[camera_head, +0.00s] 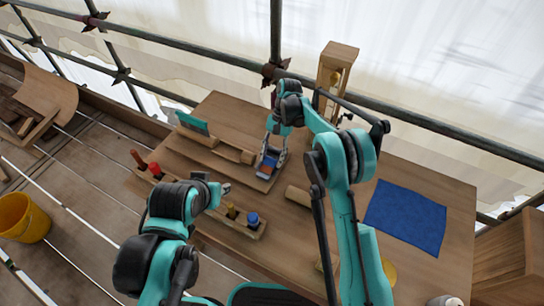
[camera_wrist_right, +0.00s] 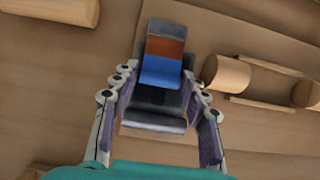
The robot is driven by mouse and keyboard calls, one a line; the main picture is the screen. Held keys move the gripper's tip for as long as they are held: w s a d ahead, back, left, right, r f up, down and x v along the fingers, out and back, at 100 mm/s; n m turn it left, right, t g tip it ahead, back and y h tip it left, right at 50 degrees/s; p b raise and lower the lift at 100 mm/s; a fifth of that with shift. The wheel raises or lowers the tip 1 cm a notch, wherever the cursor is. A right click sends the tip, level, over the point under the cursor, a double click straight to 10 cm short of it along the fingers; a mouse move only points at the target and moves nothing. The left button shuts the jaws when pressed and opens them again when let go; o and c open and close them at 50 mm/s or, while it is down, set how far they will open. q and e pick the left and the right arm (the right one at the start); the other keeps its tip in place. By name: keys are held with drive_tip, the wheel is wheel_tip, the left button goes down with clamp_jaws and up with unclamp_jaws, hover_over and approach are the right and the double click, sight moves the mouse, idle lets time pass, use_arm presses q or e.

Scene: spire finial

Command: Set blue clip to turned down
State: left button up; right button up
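A small block with a blue face and a brown-red face sits on a dark grey base; its blue face (camera_wrist_right: 162,72) shows in the right wrist view. In the head view the block (camera_head: 268,163) stands on a wooden board. It may be the blue clip, but I cannot be sure. My right gripper (camera_head: 271,158) is above it, fingers apart on either side; the wrist view shows the open fingers (camera_wrist_right: 160,112) with gaps beside the block. A round blue piece (camera_head: 252,220) stands on a wooden rail. My left gripper (camera_head: 222,189) is near that rail, its fingers too small to read.
The rail (camera_head: 238,228) also carries yellow and red pieces. Wooden cylinders (camera_head: 298,196) lie beside the board. A blue cloth (camera_head: 405,217) lies at right on the table. A wooden frame (camera_head: 337,70) stands at the back, before scaffold rails. A yellow bucket (camera_head: 22,217) is at far left.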

drive_tip(key=shift+o, duration=0.2)
drive_tip(key=v, duration=1.2)
use_arm(q)
drive_tip(key=shift+o, duration=0.3)
use_arm(e)
drive_tip(key=shift+d, duration=0.1)
